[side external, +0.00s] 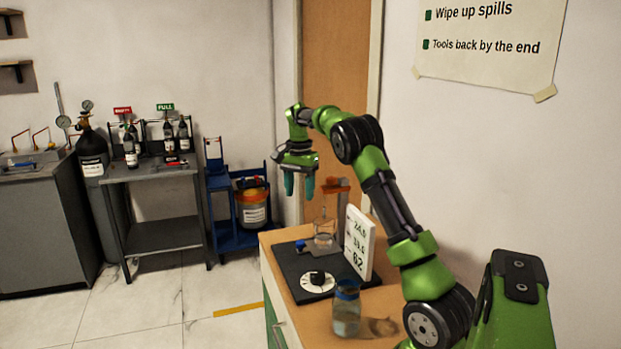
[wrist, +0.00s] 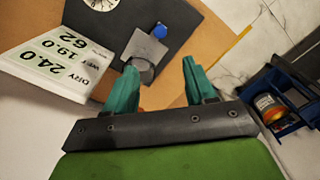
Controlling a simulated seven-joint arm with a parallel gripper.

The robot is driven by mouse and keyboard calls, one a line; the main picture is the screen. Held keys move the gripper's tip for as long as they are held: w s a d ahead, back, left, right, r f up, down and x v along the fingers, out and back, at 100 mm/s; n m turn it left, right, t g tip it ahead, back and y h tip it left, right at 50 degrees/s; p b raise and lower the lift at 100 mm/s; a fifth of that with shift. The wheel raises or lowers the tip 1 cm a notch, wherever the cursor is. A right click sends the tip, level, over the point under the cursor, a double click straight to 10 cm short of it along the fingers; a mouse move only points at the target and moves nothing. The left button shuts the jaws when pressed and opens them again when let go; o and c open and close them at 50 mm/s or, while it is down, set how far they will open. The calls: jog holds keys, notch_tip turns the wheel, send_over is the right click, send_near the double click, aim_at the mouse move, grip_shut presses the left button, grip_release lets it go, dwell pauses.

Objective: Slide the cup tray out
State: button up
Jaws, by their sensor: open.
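The gauge rig has a black base board (side external: 287,268) on the wooden bench top. A blue knob (side external: 300,246) sits at the board's left side, beside a clear cup (side external: 325,238) under an orange bracket (side external: 336,187). In the wrist view the blue knob (wrist: 159,31) joins a small grey piece (wrist: 146,50), which looks like the cup tray; its inner end is partly hidden by my left finger. My gripper (side external: 299,186) hangs above the rig with its teal fingers open and empty. In the wrist view the open gripper (wrist: 161,68) is apart from the knob.
A white display panel (side external: 359,242) stands at the rig's right edge, close to the cup. A round white dial (side external: 318,281) and a blue-topped jar (side external: 347,308) are nearer the front. A blue cart (side external: 232,232) stands on the floor at left. Air around the gripper is clear.

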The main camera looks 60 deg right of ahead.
aim_at(299, 242)
notch_tip(299, 242, down, 16)
dwell(0.4)
jog(key=shift+c, duration=0.5)
grip_shut()
jog(key=shift+w+a, duration=0.1)
